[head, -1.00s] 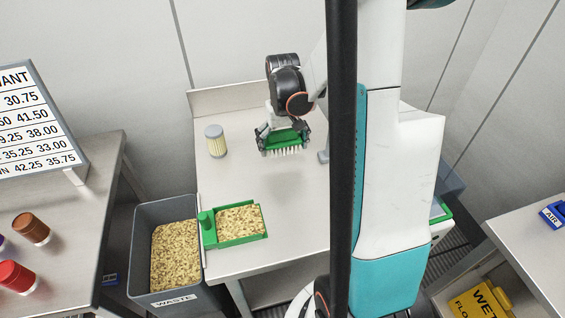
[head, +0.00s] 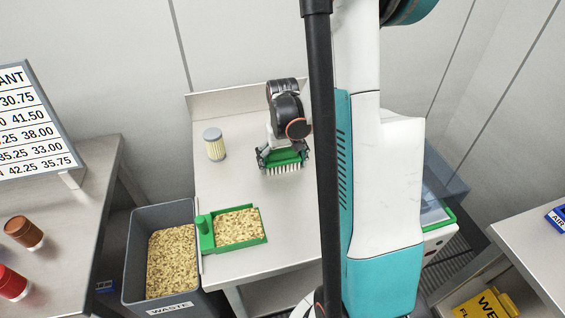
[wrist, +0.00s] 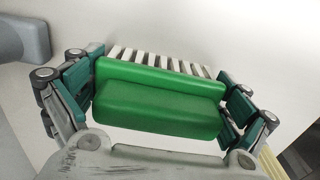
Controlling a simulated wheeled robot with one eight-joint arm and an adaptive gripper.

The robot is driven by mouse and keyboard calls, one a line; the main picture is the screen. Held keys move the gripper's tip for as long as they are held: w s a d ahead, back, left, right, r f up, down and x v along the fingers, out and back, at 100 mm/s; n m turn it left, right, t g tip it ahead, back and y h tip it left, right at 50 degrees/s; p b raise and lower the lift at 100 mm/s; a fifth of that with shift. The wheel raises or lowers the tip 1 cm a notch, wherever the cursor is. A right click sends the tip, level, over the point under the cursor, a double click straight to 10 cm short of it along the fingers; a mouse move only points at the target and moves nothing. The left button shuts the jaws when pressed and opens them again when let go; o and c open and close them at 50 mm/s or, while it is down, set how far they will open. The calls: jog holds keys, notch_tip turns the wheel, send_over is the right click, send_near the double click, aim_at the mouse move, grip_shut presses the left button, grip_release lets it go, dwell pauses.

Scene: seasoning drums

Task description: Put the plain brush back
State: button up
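The brush (head: 284,163) has a green body and white bristles pointing down toward the steel table. My gripper (head: 283,158) is shut on it, with one finger at each end of the green body. In the wrist view the green body (wrist: 160,98) fills the space between the fingers, and the bristles show beyond it. Whether the bristles touch the table top I cannot tell. No marking shows on the visible green faces.
The steel table (head: 225,180) holds a jar with a grey lid (head: 214,145) and a green dustpan (head: 238,228) full of flakes. A grey waste bin (head: 135,262) of flakes stands at its front left. A side table (head: 75,215) with a price board (head: 38,125) is at left.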

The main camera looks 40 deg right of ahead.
jog(key=shift+r, duration=0.1)
dwell(0.3)
notch_tip(320, 180, up, 12)
jog(key=p, duration=0.4)
jog(key=shift+r, duration=0.1)
